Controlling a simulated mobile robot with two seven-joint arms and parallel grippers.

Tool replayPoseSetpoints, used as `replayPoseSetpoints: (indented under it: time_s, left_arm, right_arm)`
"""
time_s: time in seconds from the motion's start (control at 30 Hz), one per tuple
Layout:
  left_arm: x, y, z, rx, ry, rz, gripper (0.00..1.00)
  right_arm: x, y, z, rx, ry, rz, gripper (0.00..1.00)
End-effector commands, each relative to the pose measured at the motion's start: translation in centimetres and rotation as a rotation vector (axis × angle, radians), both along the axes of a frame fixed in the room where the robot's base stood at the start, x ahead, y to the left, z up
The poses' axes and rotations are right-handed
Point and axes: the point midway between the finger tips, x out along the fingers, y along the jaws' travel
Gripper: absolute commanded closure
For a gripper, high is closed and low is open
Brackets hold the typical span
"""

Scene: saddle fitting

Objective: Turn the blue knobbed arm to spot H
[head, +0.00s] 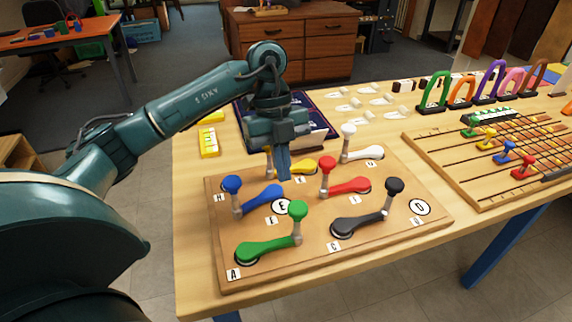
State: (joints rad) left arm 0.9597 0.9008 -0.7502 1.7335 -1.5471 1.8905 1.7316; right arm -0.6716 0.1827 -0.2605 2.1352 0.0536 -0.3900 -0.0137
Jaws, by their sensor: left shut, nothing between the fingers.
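The blue knobbed arm (262,197) lies on the wooden board (318,263), its upright blue knob (232,184) at its left end. The label H (220,197) is on the board's left edge, just left of the blue knob's post. My left gripper (284,176) points down above the board, right of and behind the blue arm. Its fingers are shut and empty, apart from the blue knob. It hides part of the yellow knobbed arm (303,166). My right gripper is out of view.
Green (268,247), black (358,223), red (349,186) and white (367,153) knobbed arms share the board. A white disc marked E (282,207) is close to the blue arm. A slotted board (466,171) with coloured knobs lies at right.

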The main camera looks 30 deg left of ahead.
Motion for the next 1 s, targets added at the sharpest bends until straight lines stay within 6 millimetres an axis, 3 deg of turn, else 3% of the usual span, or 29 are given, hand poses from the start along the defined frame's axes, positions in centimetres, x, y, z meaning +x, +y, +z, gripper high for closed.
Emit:
replayPoseSetpoints:
  time_s: [0.4, 0.63, 1.0]
  left_arm:
    - [-1.5, -2.2, -8.0, -0.001, 0.002, 0.001, 1.00]
    - [0.3, 0.5, -7.7, 0.000, 0.001, 0.002, 1.00]
    - [0.7, 1.1, -7.8, 0.000, 0.000, -0.001, 1.00]
  right_arm:
    - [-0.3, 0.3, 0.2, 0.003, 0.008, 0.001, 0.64]
    - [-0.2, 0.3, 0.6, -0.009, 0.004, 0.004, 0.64]
    - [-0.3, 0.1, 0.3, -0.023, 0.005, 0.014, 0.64]
